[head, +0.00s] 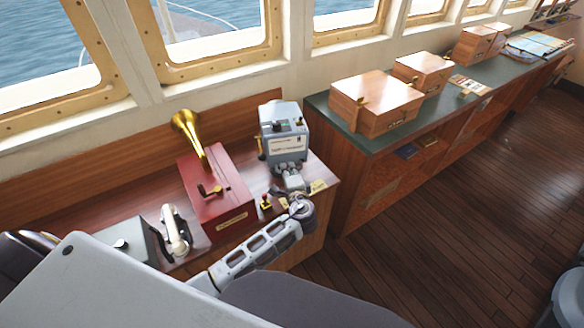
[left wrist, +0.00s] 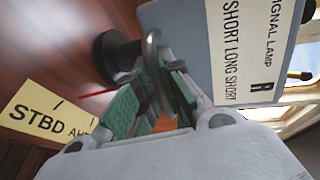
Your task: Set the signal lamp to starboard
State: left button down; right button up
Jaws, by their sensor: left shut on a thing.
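The signal lamp (head: 284,128) is a grey-blue box on the wooden console below the windows. In the left wrist view, its side carries a white label (left wrist: 248,50) reading "SIGNAL LAMP", "R" and "SHORT LONG SHORT". My left gripper (head: 288,172) is at the lamp's near lower side. Its green-padded fingers (left wrist: 158,88) are closed around a grey metal handle (left wrist: 152,48), beside a black round part (left wrist: 115,55). The handle's join to the lamp is hidden. A yellow card (left wrist: 42,115) reading "STBD" lies by the gripper, with a thin red line near it. My right gripper is not in view.
A white telephone handset (head: 175,230) is farther left. Wooden boxes (head: 375,100) stand on the green-topped counter to the right. The floor (head: 470,220) is clear.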

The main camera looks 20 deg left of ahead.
pick_arm(q)
jog(key=shift+s+a+m+t+h+p, duration=0.3)
jog(key=shift+a+m+h, duration=0.1)
jog(key=shift+a, duration=0.1)
jog(key=c, duration=1.5)
grip_release()
jog(key=shift+v, duration=6)
jog(key=shift+w, duration=0.1)
